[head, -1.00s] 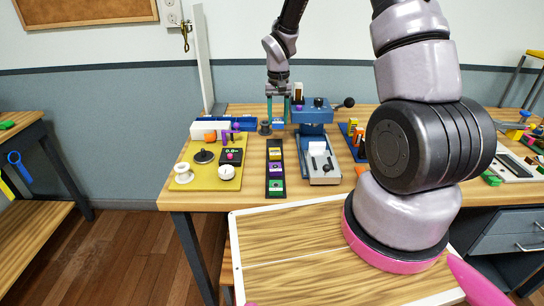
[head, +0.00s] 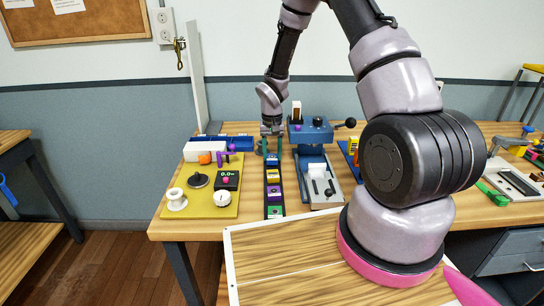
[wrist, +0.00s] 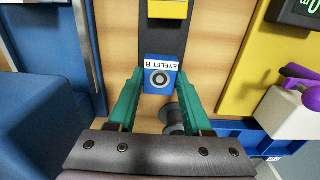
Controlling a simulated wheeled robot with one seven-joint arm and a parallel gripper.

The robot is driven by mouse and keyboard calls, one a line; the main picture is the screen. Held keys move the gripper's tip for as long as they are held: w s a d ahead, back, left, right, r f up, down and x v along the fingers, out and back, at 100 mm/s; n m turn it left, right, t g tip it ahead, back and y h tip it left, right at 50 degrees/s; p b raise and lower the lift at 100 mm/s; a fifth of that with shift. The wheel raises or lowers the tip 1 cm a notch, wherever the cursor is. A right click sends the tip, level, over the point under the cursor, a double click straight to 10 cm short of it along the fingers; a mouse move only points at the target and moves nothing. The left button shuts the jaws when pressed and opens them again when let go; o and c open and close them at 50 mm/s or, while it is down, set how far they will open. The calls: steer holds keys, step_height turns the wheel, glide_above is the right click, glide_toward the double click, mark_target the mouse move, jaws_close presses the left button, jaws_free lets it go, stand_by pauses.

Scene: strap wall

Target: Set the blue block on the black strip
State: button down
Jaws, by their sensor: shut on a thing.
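My gripper (head: 271,143) is shut on the blue block (wrist: 160,76), which has a white "EYELET B" label and a round eyelet. The green fingers (wrist: 159,84) grip its sides in the wrist view. The black strip (wrist: 175,40) runs away from the block there. In the head view the blue block (head: 272,160) is at the far end of the black strip (head: 265,190). I cannot tell whether it touches the strip. A yellow block (head: 273,175), a purple block (head: 274,192) and a green block (head: 275,211) sit along the strip.
A yellow board (head: 200,206) with knobs and a gauge lies left of the strip. A blue press with a grey base (head: 320,185) stands close on the right. A white box (head: 200,150) and blue bin (head: 240,142) are behind. A grey spool (wrist: 172,114) is near one finger.

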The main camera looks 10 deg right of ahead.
steer(key=shift+f, duration=0.3)
steer(key=shift+c, duration=1.7)
jaws_free()
steer(key=shift+f, duration=0.15)
